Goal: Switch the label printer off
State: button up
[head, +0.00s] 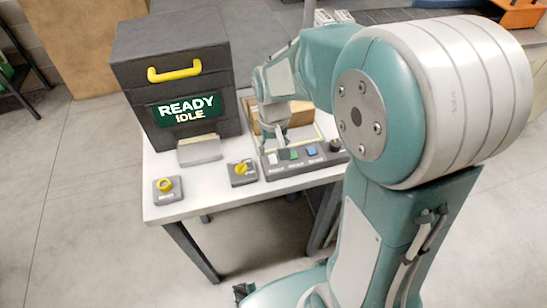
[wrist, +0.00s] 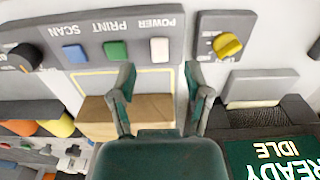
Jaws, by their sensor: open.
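The label printer (head: 178,60) is a dark box with a yellow handle on the white table. Its green display (head: 186,109) reads READY IDLE. In front is a dark control panel (head: 300,173) with a white POWER button (head: 272,158), green PRINT button (head: 294,154) and blue SCAN button (head: 311,150). In the wrist view, upside down, the POWER button (wrist: 160,49) lies just past my fingertips, between them in the picture. My gripper (wrist: 159,78) is open and empty, behind the panel's buttons and apart from them. In the head view my arm partly hides it.
A yellow rotary switch (head: 242,169) is beside the panel, and a yellow push button (head: 165,186) is near the table's left corner. A dark knob (head: 335,144) is at the panel's right end. A cardboard box (wrist: 152,108) lies beneath my fingers in the wrist view.

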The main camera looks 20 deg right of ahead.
aim_at(274, 162)
notch_tip(274, 162, down, 5)
jog(key=shift+r, duration=0.1)
grip_shut()
